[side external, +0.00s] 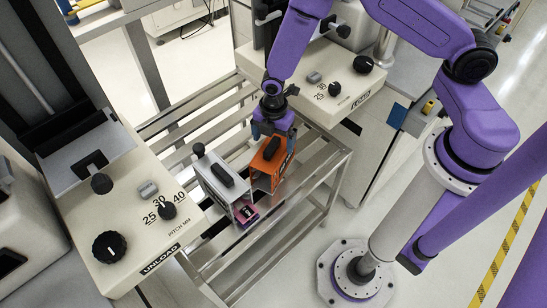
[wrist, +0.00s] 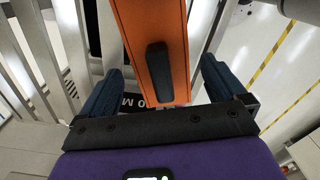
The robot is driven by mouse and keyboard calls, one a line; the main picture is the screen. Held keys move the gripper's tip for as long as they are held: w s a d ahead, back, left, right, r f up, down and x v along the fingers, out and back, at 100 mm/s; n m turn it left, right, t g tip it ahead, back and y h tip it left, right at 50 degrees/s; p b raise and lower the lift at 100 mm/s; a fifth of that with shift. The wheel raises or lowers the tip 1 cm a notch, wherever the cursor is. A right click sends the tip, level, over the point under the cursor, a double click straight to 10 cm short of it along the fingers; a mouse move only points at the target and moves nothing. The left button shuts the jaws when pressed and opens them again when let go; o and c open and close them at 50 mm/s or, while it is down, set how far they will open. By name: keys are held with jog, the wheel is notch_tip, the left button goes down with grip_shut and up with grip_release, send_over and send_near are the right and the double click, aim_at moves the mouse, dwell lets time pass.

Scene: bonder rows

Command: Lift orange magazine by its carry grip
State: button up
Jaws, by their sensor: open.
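The orange magazine (side external: 262,164) stands on the slatted metal rack, right of a grey magazine. Its black carry grip (wrist: 159,72) lies along its top face, and in the wrist view it shows between my two fingers. My gripper (side external: 273,132) is directly above the rear part of the orange magazine, pointing down. In the wrist view my gripper (wrist: 163,72) is open, with one blue finger on each side of the magazine. The fingers look apart from the grip. The side view partly hides the magazine's top behind the fingers.
The grey magazine (side external: 208,172) with a black grip stands close on the left. The unload machine (side external: 130,205) flanks the rack at left, and another machine (side external: 325,75) stands behind at right. The rack (side external: 310,172) has free room at right.

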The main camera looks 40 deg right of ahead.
jog(key=shift+f, duration=1.1)
jog(key=c, duration=1.5)
jog(key=shift+r, duration=0.1)
